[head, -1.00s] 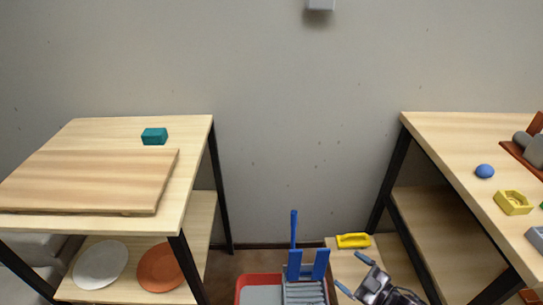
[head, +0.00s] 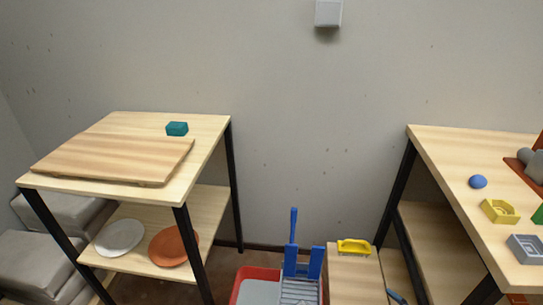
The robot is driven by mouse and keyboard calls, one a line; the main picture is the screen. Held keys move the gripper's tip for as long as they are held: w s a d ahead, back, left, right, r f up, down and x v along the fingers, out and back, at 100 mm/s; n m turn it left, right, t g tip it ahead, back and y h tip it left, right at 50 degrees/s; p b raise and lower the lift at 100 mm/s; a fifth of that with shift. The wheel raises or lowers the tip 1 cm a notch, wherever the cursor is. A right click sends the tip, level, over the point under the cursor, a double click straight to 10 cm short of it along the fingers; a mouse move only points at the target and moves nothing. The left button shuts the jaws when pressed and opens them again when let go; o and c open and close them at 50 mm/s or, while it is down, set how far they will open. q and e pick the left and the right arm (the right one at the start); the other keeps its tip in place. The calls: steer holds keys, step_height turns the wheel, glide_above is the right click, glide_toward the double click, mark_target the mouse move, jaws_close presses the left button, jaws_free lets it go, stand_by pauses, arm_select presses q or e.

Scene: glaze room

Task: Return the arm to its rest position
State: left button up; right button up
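Only a blue fingertip of my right gripper (head: 397,297) shows, at the bottom edge of the head view, beside the low wooden surface (head: 354,280). The rest of that gripper and its arm are out of frame, so its opening cannot be told. Nothing is seen held at the visible tip. My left gripper and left arm are not in view.
A left table (head: 205,160) bears a wooden board (head: 110,158) and teal block (head: 177,129); plates lie on its shelf. A right table (head: 440,155) holds a blue ball (head: 478,182) and small blocks. A red tub (head: 238,290), blue-handled rack (head: 293,265) and yellow handle (head: 354,246) stand between.

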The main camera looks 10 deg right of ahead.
steer(key=s+a+r+m+g+h+p, duration=0.2)
steer(key=s+a+r+m+h, duration=0.2)
steer(key=a+r+m, duration=0.15)
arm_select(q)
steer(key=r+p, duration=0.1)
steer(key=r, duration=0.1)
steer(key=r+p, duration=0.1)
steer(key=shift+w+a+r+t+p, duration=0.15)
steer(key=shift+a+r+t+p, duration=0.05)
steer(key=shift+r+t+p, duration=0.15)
arm_select(e)
steer(key=s+r+m+g+h, duration=0.1)
steer(key=s+r+m+h, duration=0.1)
steer(key=s, duration=1.1)
steer(key=shift+a+r+m, duration=0.15)
steer(key=shift+r+m, duration=0.4)
steer(key=shift+r, duration=0.4)
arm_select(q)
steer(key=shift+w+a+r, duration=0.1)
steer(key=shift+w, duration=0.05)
